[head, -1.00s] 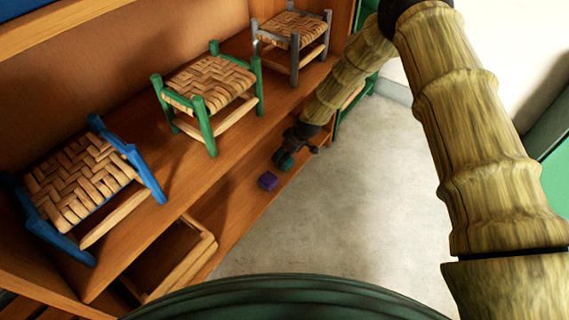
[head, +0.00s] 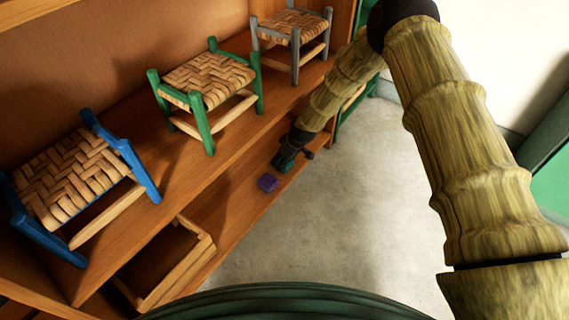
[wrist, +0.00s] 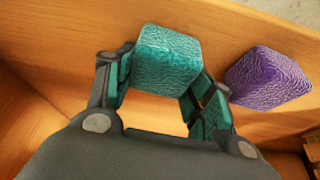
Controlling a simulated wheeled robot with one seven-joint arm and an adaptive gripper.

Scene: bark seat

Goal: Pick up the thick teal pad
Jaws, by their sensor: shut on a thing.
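The thick teal pad (wrist: 167,60) is a textured, rounded block in the wrist view. It sits between the two fingers of my gripper (wrist: 164,82), which is shut on it. The finger linings are teal too. In the head view my gripper (head: 284,162) is low at the lower shelf, just beyond the purple block, and the pad is too small there to tell from the fingers. I cannot tell whether the pad touches the shelf.
A purple block (head: 267,183) lies on the lower shelf (head: 232,205), close to my gripper; it also shows in the wrist view (wrist: 268,80). A wooden open box (head: 190,262) stands nearer. Blue, green and grey woven stools stand on the shelf above. Floor lies to the right.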

